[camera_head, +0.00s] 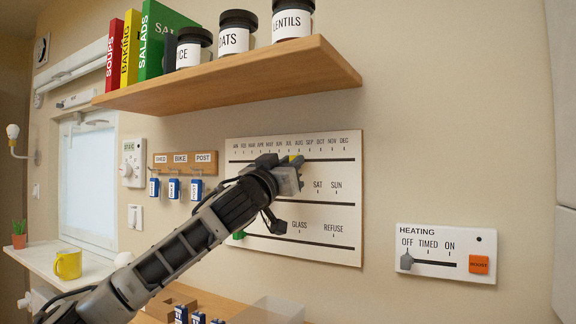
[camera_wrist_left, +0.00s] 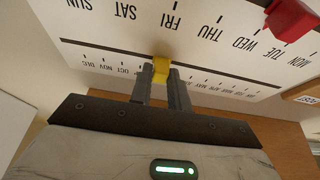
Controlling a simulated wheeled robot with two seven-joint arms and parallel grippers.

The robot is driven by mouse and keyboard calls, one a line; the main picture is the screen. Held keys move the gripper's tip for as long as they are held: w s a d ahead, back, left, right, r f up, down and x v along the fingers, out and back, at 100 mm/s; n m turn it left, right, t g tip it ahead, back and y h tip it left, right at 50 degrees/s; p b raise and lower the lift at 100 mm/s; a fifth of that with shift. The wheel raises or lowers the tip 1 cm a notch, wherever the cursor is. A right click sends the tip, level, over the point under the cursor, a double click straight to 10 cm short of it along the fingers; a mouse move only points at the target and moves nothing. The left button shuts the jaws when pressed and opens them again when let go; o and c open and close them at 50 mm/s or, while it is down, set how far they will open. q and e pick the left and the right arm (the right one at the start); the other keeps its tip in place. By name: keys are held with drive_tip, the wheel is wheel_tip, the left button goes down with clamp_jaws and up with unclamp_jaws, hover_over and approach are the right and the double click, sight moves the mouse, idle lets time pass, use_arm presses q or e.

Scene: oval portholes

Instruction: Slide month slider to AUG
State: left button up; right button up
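The white calendar board (camera_head: 335,235) hangs on the wall, with a month row along its top. The yellow month slider (camera_head: 292,158) sits in the top slot, around the JUL–AUG labels; the exact mark is hard to tell. It also shows in the left wrist view (camera_wrist_left: 161,69), where the picture is upside down and my fingers cover the labels near it. My left gripper (camera_head: 290,172) is at the board, its fingers on both sides of the yellow slider and closed against it. The left wrist view shows this gripper (camera_wrist_left: 162,88) too. My right gripper is not in view.
A green slider (camera_head: 238,235) is in the lowest slot. A wooden shelf (camera_head: 240,80) with jars and books juts out above. A heating panel (camera_head: 446,254) is to the right.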

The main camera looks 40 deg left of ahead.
use_arm(q)
drive_tip(key=o, duration=0.3)
